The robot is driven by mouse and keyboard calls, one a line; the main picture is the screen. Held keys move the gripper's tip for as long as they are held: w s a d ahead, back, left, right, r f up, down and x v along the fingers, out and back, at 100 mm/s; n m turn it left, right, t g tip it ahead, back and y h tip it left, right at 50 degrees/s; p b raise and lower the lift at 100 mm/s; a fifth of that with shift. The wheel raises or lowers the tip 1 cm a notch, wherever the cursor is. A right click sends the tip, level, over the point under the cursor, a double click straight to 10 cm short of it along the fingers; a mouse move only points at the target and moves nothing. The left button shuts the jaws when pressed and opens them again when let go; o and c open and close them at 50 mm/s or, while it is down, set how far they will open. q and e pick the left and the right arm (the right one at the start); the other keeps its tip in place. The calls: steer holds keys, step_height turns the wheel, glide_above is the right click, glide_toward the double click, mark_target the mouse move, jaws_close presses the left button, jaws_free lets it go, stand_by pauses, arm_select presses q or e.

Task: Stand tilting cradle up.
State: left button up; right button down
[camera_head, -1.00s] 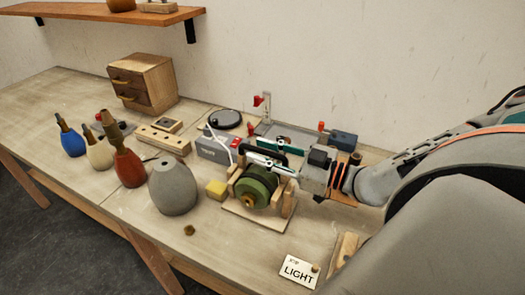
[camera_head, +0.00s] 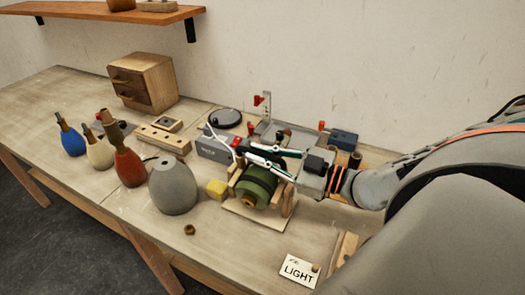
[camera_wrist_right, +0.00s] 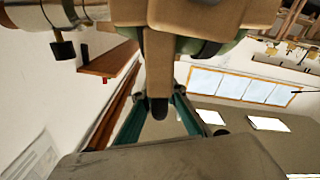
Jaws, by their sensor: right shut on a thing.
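The tilting cradle (camera_head: 232,213) is a light wooden frame with upright posts, standing on the bench in the head view. A dark green rounded body with a brass end (camera_head: 258,188) lies on its side in it. My right gripper (camera_head: 262,156) comes in from the right at the cradle's far side, just above the green body. In the right wrist view its teal fingers (camera_wrist_right: 160,112) are closed about a dark-tipped tan bar (camera_wrist_right: 158,70), which seems to be part of the cradle. The exact contact is partly hidden. My left gripper is in neither view.
A LIGHT card (camera_head: 299,271) lies in front. The bench's front middle is mostly clear.

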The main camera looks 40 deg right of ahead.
mark_target(254, 178)
steer(key=shift+s+a+f+n, duration=0.1)
steer(key=shift+s+a+n, duration=0.15)
steer(key=shift+a+n, duration=0.25)
steer(key=shift+s+a+n, duration=0.25)
steer(key=shift+a+n, duration=0.2)
steer(key=shift+n, duration=0.05)
steer(key=shift+s+a+f, duration=0.15)
steer(key=shift+s+a, duration=0.15)
steer(key=shift+a, duration=0.2)
steer(key=c, duration=2.1)
jaws_free()
steer(key=shift+w, duration=0.1)
steer(key=shift+d, duration=0.15)
